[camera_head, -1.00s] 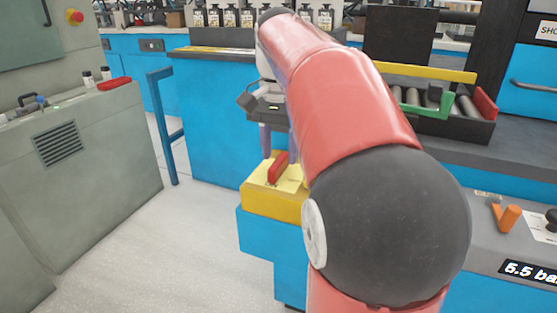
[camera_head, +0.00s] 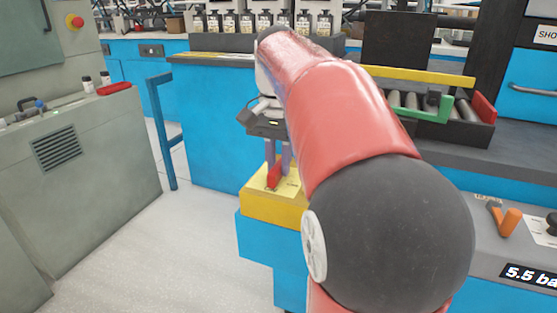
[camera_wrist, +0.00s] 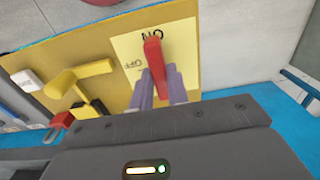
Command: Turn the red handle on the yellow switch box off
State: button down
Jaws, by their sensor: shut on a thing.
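The yellow switch box (camera_head: 270,208) sits on a blue base in the head view, partly hidden behind my arm. Its red handle (camera_head: 273,178) stands on a pale label plate. In the wrist view the red handle (camera_wrist: 153,55) lies between the purple fingers of my gripper (camera_wrist: 160,88), which is shut on it. The handle's far end lies by the upside-down word ON; the word OFF is to its left on the label (camera_wrist: 128,48). In the head view my gripper (camera_head: 278,160) reaches down onto the handle from above.
In the wrist view a yellow lever (camera_wrist: 75,80) and a white block (camera_wrist: 27,80) are left of the label. A grey cabinet (camera_head: 80,150) stands at the left in the head view, and an orange lever (camera_head: 508,220) at the right. Open floor lies between cabinet and box.

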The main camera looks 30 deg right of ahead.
jog(key=shift+n, duration=0.3)
jog(key=n+p, duration=0.2)
jog(key=n, duration=0.1)
jog(key=shift+r+n+p, duration=0.15)
jog(key=shift+n+p, duration=0.15)
jog(key=n+p, duration=0.1)
jog(key=n, duration=0.3)
jog(key=shift+n, duration=0.3)
jog(key=n, duration=0.4)
jog(key=shift+p, duration=0.3)
jog(key=shift+n, duration=2.5)
jog(key=c, duration=1.4)
grip_release()
jog(key=shift+o, duration=0.2)
